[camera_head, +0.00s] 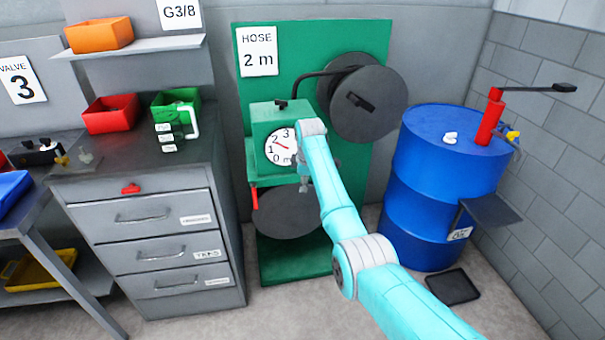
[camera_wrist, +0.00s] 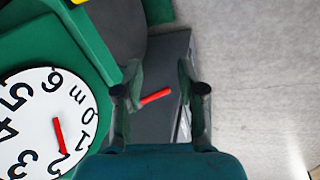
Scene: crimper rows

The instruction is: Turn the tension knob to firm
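The green hose machine (camera_head: 265,112) carries a round white dial (camera_head: 283,147). Its red needle points between 1 and 2. The dial also shows upside down in the wrist view (camera_wrist: 25,125). A red lever (camera_head: 254,198) sticks down from the machine's lower left side. A red bar, seemingly this lever, shows between the fingers in the wrist view (camera_wrist: 155,97). My gripper (camera_head: 304,186) is beside the dial's lower right, fingers apart and empty. A small black piece (camera_head: 282,103) tops the machine. I cannot tell which part is the tension knob, or read a firm mark.
A dark reel (camera_head: 370,102) with a black handle is on the green back panel (camera_head: 300,50). A second dark disc (camera_head: 287,212) is below the dial. A grey drawer cabinet (camera_head: 150,240) stands left, a blue drum (camera_head: 440,185) right. Grey floor is open in front.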

